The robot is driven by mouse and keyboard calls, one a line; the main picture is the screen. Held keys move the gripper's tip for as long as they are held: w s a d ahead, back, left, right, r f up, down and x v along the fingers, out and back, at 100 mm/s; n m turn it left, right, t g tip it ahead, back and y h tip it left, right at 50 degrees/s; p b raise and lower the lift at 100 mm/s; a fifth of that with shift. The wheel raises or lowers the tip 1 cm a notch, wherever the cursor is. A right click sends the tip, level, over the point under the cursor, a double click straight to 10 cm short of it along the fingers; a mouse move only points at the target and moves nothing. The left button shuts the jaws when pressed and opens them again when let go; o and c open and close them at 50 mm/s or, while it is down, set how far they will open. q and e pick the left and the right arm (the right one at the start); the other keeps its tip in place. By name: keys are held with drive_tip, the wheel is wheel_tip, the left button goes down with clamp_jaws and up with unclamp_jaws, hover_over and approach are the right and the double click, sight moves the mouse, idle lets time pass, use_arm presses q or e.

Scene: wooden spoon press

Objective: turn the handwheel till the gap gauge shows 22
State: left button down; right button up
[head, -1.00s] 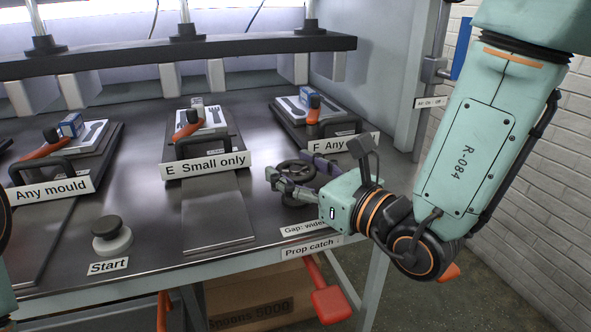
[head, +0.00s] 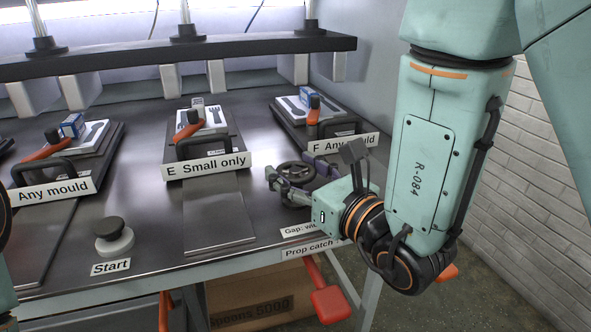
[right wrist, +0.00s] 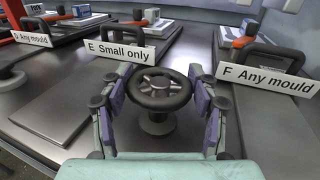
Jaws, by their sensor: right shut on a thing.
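The dark handwheel (head: 291,168) stands on the press table at the right, on a short round post. It also shows in the right wrist view (right wrist: 160,77), with its spokes and hub visible. My right gripper (head: 298,177) is shut on the handwheel, one finger pad on either side of the rim; both fingers show in the right wrist view (right wrist: 157,90). The gap label (head: 297,230) on the table's front edge reads "Gap: wi" and then is covered by my right gripper. I see no gauge number. My left gripper is not in view.
Mould stations labelled "E Small only" (head: 207,163) and "F Any mould" (head: 345,145) stand behind the wheel. A Start button (head: 114,236) is at the left front. A red prop catch handle (head: 331,304) hangs below the edge. A dark beam (head: 180,57) spans the back.

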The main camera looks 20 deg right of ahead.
drive_tip(key=o, duration=1)
drive_tip(key=shift+r, duration=0.1)
drive_tip(key=shift+d+n+g+y+b, duration=0.1)
drive_tip(key=shift+n+g+y+b, duration=0.25)
drive_tip(key=shift+y, duration=0.25)
drive_tip(key=shift+n+g+y, duration=0.35)
drive_tip(key=shift+n+y, duration=0.3)
drive_tip(key=shift+y, duration=0.15)
drive_tip(key=shift+n+g+y, duration=0.3)
drive_tip(key=shift+y, duration=0.1)
